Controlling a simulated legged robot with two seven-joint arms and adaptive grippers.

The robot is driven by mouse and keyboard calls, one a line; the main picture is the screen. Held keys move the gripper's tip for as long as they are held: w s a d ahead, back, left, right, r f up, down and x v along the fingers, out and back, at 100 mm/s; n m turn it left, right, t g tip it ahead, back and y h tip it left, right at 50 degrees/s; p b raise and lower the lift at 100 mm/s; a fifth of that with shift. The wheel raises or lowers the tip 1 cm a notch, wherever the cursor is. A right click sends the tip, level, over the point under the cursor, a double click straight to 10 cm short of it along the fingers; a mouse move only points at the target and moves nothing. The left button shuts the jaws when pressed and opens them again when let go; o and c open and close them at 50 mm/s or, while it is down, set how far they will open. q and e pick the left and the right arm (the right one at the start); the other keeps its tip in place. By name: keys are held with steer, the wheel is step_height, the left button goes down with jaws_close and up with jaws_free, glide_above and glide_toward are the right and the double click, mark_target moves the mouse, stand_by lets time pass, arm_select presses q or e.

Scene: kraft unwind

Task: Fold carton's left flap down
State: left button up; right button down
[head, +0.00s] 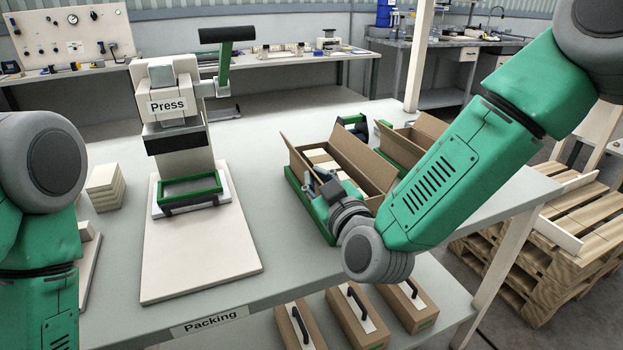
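An open brown carton (365,165) stands on the packing table in a green holder (307,207), with light-coloured contents (318,156) inside. Its right flap stands up and leans outward. A narrow brown edge shows along its left side; I cannot tell how far the left flap is folded. My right gripper (323,185) is at the carton's near left side, over or beside that edge. My own wrist hides the near end of the carton. Its fingers are small and overlapped, so their opening and any contact are unclear. My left arm shows at the left edge; its gripper is out of view.
A second open carton (412,143) stands right of the first, behind my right forearm. The press (172,110) stands on a pale board (200,255) at left. Closed boxes with handles (355,318) sit on the lower shelf. The table between board and carton is clear.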

steer(key=shift+w+d+r+m, duration=0.15)
steer(key=shift+d+m, duration=0.25)
steer(key=shift+m, duration=0.4)
steer(key=shift+r+m, duration=0.15)
steer(key=shift+m, duration=0.95)
steer(key=shift+w+d+m, duration=0.1)
steer(key=shift+d+m, duration=0.1)
steer(key=shift+m, duration=0.1)
steer(key=shift+d, duration=0.1)
steer(key=c, duration=1.8)
jaws_free()
steer(key=shift+o, duration=0.2)
steer(key=v, duration=1.2)
